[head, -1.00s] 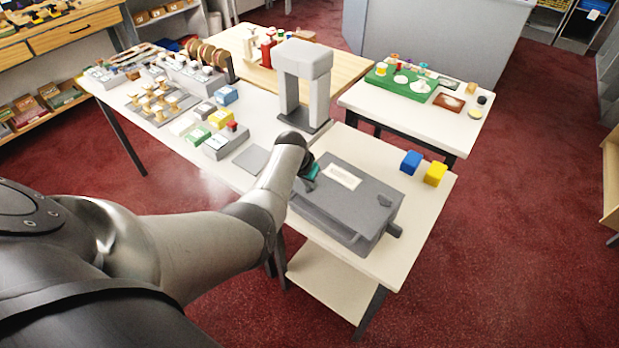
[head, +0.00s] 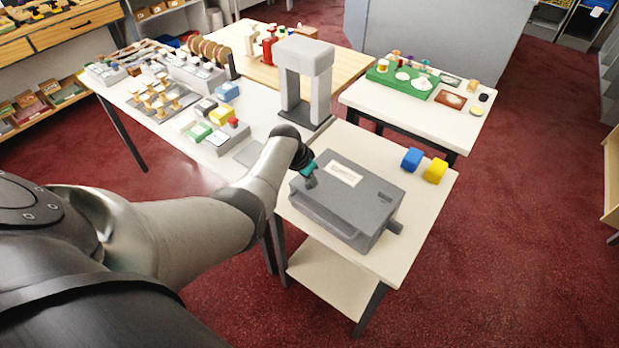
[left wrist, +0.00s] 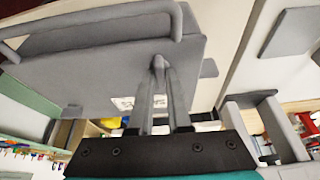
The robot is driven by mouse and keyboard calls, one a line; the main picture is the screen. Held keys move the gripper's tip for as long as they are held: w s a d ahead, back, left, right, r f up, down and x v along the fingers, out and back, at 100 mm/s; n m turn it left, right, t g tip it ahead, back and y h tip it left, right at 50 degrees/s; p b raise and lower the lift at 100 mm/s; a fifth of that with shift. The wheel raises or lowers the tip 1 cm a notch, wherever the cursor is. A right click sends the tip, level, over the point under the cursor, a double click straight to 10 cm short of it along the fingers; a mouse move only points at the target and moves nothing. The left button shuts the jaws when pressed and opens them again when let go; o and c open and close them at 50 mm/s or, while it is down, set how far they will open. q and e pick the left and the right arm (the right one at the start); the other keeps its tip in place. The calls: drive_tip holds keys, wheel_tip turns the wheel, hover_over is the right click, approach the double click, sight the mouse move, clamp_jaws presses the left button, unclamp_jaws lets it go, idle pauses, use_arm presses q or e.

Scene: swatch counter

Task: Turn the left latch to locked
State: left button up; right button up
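A grey case (head: 345,205) with a pale label (head: 342,174) lies flat on the cream table. The right latch (head: 387,197) is a small dark grey piece on its top. My left gripper (head: 310,179) is over the case's left end, where it hides most of the left latch. In the left wrist view, the two fingers (left wrist: 162,82) reach to the case (left wrist: 100,72), with a narrow gap between them. A small grey nub, the left latch (left wrist: 157,62), shows at the fingertips. Whether they press on it is unclear. My right gripper is out of view.
A blue block (head: 412,158) and a yellow block (head: 435,171) stand behind the case on the right. A grey arch-shaped stand (head: 303,60) rises behind my gripper. The case's handle also shows in the left wrist view (left wrist: 95,18).

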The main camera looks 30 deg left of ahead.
use_arm(q)
drive_tip(key=o, duration=0.4)
drive_tip(key=shift+s+r+p, duration=0.15)
drive_tip(key=shift+r+p, duration=0.15)
drive_tip(key=shift+r, duration=0.1)
drive_tip(key=shift+p+v, duration=2.2)
drive_tip(key=shift+v, duration=5)
drive_tip(key=shift+a, duration=0.1)
